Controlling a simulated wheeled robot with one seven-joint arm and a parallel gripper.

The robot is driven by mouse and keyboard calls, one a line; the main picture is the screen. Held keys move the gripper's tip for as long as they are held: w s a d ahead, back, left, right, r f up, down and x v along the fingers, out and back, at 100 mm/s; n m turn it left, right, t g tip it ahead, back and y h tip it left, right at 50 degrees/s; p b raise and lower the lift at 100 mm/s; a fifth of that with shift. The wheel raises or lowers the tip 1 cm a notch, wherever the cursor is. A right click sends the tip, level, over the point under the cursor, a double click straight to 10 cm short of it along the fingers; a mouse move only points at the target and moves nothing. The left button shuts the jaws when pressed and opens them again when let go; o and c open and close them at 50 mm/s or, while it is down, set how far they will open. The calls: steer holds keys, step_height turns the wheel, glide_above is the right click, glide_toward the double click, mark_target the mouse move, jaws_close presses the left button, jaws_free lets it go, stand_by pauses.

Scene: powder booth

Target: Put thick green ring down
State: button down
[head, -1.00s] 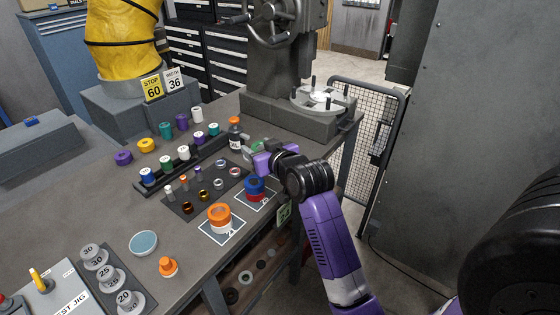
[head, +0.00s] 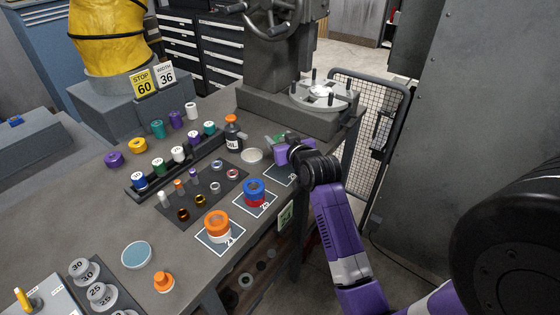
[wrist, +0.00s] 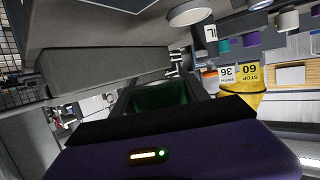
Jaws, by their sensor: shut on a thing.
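My gripper (head: 276,142) is at the table's right side, past the marked squares. It is shut on the thick green ring (head: 281,137), which is mostly hidden by the jaws. In the wrist view the green ring (wrist: 162,95) shows dark green between the jaws. The nearest marked square (head: 283,174), below my gripper in the picture, is bare. Whether the ring touches anything is not clear.
A blue ring on red (head: 254,190) and an orange ring on white (head: 218,224) stand on the other squares. A pale round dish (head: 252,155) and a dark bottle (head: 232,133) are left of my gripper. The grey machine base (head: 290,112) is behind.

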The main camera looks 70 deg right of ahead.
step_height(320, 180, down, 9)
steer(key=shift+r, duration=0.2)
steer(key=shift+f, duration=0.1)
steer(key=shift+s+a+f+b, duration=0.1)
steer(key=shift+f+b, duration=0.3)
steer(key=shift+f, duration=0.3)
steer(key=c, duration=0.6)
jaws_free()
steer(key=shift+f, duration=0.2)
steer(key=shift+o, duration=0.2)
steer(key=shift+r, duration=0.2)
steer(key=r+v, duration=0.1)
steer(key=v, duration=1.1)
steer(key=shift+r, duration=0.3)
